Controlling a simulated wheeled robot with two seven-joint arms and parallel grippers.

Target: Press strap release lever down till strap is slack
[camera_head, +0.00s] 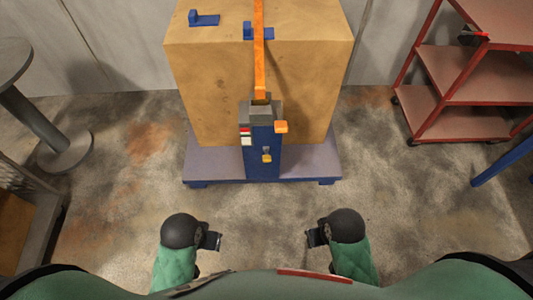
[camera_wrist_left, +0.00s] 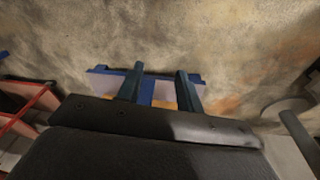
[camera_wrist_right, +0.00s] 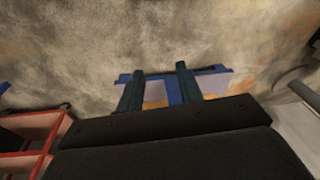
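An orange strap (camera_head: 259,50) runs down over a large tan box and into the grey top of a blue post (camera_head: 261,162) at the box's front. An orange handle (camera_head: 281,127) sticks out at the post's upper right. A smaller orange-yellow lever (camera_head: 267,156) sits lower on its front face. I cannot tell which one is the release lever. The strap looks straight. My left gripper (camera_head: 216,240) and right gripper (camera_head: 311,237) are in front of the post, apart from it and empty. Their fingers stand apart in the left wrist view (camera_wrist_left: 160,74) and right wrist view (camera_wrist_right: 160,72).
The tan box (camera_head: 210,85) stands on a blue-edged pallet (camera_head: 325,160). A red shelf cart (camera_head: 455,75) is at the right, with a blue leg (camera_head: 503,162) below it. A grey round-topped stand (camera_head: 65,150) is at the left. The floor between me and the pallet is clear.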

